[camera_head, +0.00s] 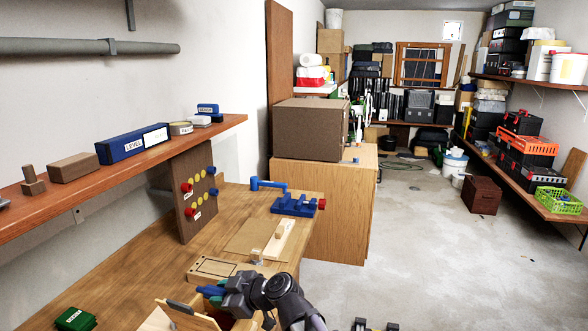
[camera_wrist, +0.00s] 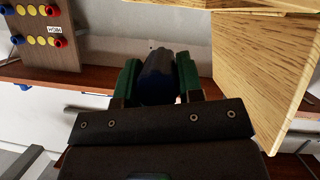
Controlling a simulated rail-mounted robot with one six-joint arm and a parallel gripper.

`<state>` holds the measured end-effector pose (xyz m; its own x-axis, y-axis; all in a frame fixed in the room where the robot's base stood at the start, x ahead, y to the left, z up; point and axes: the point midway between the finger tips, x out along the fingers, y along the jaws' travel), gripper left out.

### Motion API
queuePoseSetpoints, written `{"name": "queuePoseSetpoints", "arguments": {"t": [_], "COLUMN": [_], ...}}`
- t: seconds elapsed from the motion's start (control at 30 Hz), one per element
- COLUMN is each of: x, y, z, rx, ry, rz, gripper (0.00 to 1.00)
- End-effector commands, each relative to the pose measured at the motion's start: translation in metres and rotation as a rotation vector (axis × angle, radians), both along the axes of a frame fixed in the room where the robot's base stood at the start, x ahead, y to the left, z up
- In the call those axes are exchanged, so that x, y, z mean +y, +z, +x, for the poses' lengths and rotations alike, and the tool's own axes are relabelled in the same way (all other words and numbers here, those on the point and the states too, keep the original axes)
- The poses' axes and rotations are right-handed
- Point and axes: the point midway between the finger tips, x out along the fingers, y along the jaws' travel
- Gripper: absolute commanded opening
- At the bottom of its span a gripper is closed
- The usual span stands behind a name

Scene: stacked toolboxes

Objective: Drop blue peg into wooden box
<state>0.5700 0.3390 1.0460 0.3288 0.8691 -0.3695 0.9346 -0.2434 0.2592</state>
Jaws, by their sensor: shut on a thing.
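My gripper (camera_head: 222,289) is over the front part of the workbench in the head view. It is shut on the blue peg (camera_head: 208,291), which points out to the left. In the wrist view the dark blue peg (camera_wrist: 157,76) sits between the green finger pads. A wooden box (camera_head: 190,316) with thin light walls is at the bottom edge of the head view, just below the peg and partly cut off. Its inside is mostly hidden. A wooden panel (camera_wrist: 268,62) fills the right of the wrist view; I cannot tell whether it belongs to the box.
An upright pegboard (camera_head: 194,195) with red, blue and yellow pieces stands at the back of the bench. A flat wooden board (camera_head: 217,268) lies behind the gripper. A green box (camera_head: 75,318) is at the lower left. A blue vise (camera_head: 294,206) is at the bench's far end.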

Motion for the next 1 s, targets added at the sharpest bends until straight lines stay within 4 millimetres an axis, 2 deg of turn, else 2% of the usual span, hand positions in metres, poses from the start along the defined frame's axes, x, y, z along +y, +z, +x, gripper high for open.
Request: {"name": "queuePoseSetpoints", "arguments": {"t": [0.03, 0.33, 0.6, 0.73, 1.0], "x": [0.0, 0.0, -0.004, -0.022, -0.079], "y": [0.0, 0.0, 0.003, 0.014, 0.038], "z": [0.0, 0.0, -0.001, -0.01, -0.031], "rx": [0.0, 0.0, 0.0, 0.0, 0.0], "ry": [0.0, 0.0, -0.001, -0.003, -0.003], "rz": [0.0, 0.0, 0.0, 0.001, 0.001], "gripper": [0.36, 0.64, 0.64, 0.64, 0.64]}}
